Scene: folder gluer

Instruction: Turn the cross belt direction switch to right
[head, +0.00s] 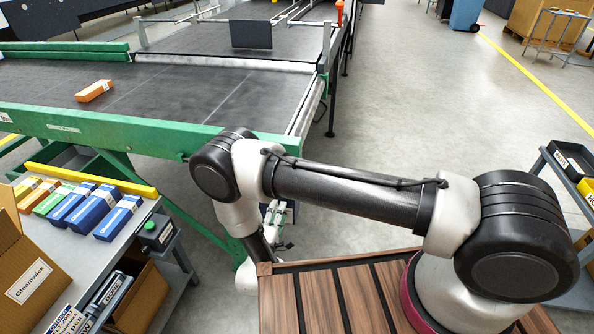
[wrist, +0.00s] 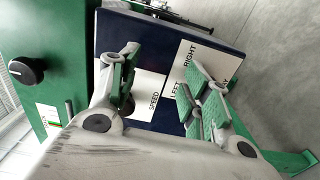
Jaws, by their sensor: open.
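The LEFT and RIGHT label (wrist: 186,62) lies beside the right finger of my gripper (wrist: 165,90). The gripper is open, its green-padded fingers spread in front of the panel. The right finger covers the area by the LEFT and RIGHT words, so the direction switch and its setting cannot be made out. A dark round knob (wrist: 128,106) shows partly behind the left finger near SPEED. In the head view, my gripper (head: 275,218) is low beside the green conveyor frame, partly hidden by my arm.
A black knob (wrist: 28,70) sits on the green housing to the left. The head view shows the dark conveyor belt (head: 190,95) with an orange box (head: 94,91), and a side table (head: 105,255) with several coloured boxes. Grey floor (head: 420,100) is clear behind my arm.

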